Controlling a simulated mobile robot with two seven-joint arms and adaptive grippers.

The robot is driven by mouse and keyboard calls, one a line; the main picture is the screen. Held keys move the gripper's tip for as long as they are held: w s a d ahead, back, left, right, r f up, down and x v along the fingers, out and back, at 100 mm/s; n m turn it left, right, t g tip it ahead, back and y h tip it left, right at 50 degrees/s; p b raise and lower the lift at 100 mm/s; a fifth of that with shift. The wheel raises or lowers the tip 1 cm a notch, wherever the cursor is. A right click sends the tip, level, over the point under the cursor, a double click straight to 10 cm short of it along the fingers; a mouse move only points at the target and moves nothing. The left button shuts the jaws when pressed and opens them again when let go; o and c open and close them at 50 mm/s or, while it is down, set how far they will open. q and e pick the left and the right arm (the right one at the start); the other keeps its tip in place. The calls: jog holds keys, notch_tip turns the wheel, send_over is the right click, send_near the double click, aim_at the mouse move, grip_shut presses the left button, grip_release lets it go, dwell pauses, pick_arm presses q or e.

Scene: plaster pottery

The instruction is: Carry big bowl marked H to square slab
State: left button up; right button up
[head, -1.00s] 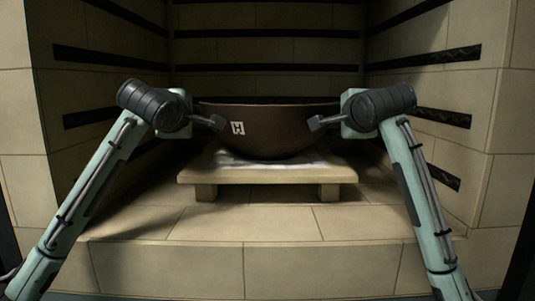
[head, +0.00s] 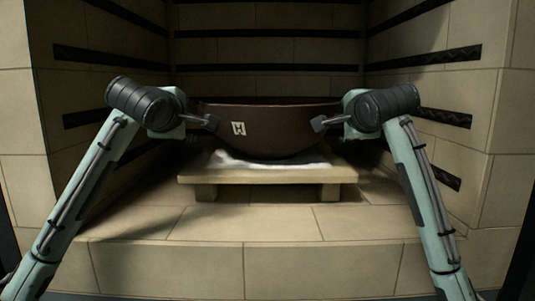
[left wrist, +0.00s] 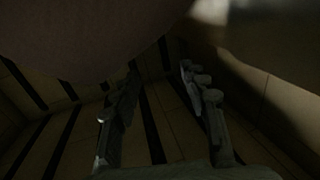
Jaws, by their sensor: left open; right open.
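The big dark brown bowl marked H (head: 275,128) sits upright over the square slab (head: 268,176), a pale low slab on feet. The slab's top has a whitish patch under the bowl. My left gripper (head: 210,122) is open at the bowl's left side, below the rim. My right gripper (head: 320,123) is open at the bowl's right side. I cannot tell whether either touches the bowl. In the left wrist view, the bowl's dark curved wall (left wrist: 85,35) fills the upper left, and the left gripper's spread fingers (left wrist: 158,75) have nothing between them.
The slab stands in a tiled alcove with dark slotted bands on the back wall (head: 268,52) and side walls (head: 435,85). The walls are close behind and beside my grippers. The tiled ledge (head: 265,222) in front of the slab is clear.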

pick_arm(q)
jog(key=v, duration=1)
pick_arm(e)
jog(key=v, duration=1.2)
pick_arm(q)
jog(key=shift+s, duration=0.2)
pick_arm(e)
jog(key=shift+s, duration=0.1)
